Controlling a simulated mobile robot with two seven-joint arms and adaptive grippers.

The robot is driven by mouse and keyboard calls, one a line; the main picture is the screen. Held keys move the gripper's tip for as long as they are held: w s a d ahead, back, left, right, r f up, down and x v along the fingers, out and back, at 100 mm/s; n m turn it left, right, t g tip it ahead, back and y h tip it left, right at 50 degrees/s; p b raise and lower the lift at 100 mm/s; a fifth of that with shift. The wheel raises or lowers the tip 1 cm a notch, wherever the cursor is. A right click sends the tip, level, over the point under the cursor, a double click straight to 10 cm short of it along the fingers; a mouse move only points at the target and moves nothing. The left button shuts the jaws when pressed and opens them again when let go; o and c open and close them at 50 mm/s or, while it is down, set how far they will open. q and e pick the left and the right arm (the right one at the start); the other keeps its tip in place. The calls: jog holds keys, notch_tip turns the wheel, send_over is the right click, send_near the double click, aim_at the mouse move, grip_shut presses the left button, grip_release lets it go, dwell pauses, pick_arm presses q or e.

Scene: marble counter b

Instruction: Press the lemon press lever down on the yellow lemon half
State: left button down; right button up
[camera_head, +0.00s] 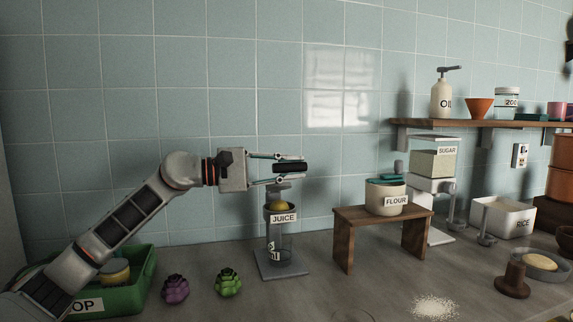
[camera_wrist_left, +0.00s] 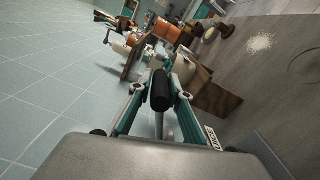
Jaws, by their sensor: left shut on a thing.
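The lemon press (camera_head: 268,262) stands on the counter with a grey base, a post and a glass labelled JUICE (camera_head: 283,217). The yellow lemon half (camera_head: 281,206) sits at the top of the press, directly below a grey pressing part (camera_head: 278,188). My left gripper (camera_head: 298,167) comes in from the left above the press and is shut on the black lever grip (camera_head: 290,168). The left wrist view also shows the black grip (camera_wrist_left: 160,90) between the two fingers. The lever is raised, roughly level, above the lemon half. My right gripper is in neither view.
A green crate (camera_head: 140,272) stands at the left, with purple (camera_head: 175,289) and green (camera_head: 228,282) artichoke-like items beside it. A wooden stand (camera_head: 343,240) carrying a FLOUR pot (camera_head: 385,198) is right of the press. White powder (camera_head: 434,307) lies on the front counter.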

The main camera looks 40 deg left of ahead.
pick_arm(q)
jog(key=f, duration=0.1)
jog(key=f+m+b, duration=0.1)
jog(key=d+f+m+b, duration=0.1)
jog(key=shift+s+f, duration=0.2)
jog(key=shift+s, duration=0.15)
jog(key=shift+r, duration=0.1)
jog(key=c, duration=1.8)
grip_release()
jog(key=shift+c, duration=0.2)
jog(key=shift+s+a, duration=0.1)
jog(key=v, duration=0.7)
